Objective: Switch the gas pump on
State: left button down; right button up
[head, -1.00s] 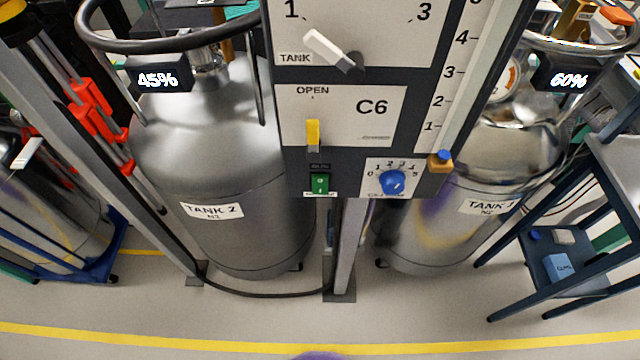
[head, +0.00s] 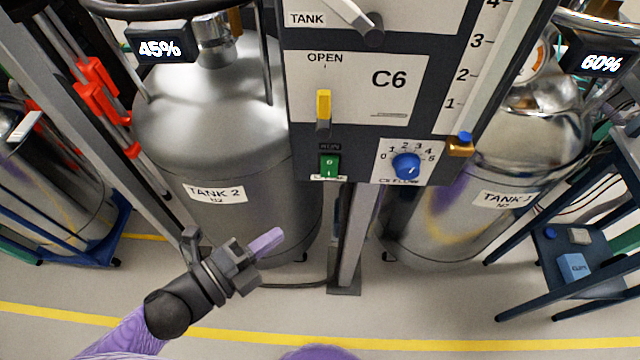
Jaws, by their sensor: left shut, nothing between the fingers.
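The control panel (head: 432,112) marked C6 stands ahead on a grey post. At its lower edge is a green rocker switch (head: 329,166) marked 0 and I, with a dark RUN label just above it. The label under the switch is too small to read. Above the switch is a yellow lever (head: 323,106) below the word OPEN. A blue knob (head: 405,166) with a numbered scale is to the right. My left gripper (head: 279,236) is shut and empty, below and left of the switch and apart from it. My right gripper is not in view.
Tank 2 (head: 213,130), showing 45%, stands left of the panel, and another tank (head: 523,150), showing 60%, stands right. A blue stand (head: 545,272) is at far right. A dark hose (head: 290,285) lies on the floor. Floor in front is clear.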

pick_arm(q)
jog(key=shift+w, duration=0.1)
jog(key=b, duration=0.2)
send_near(335, 176)
jog(key=s+d+x, duration=0.1)
jog(key=x, duration=0.4)
jog(key=shift+w+f, duration=0.1)
jog(key=shift+w, duration=0.9)
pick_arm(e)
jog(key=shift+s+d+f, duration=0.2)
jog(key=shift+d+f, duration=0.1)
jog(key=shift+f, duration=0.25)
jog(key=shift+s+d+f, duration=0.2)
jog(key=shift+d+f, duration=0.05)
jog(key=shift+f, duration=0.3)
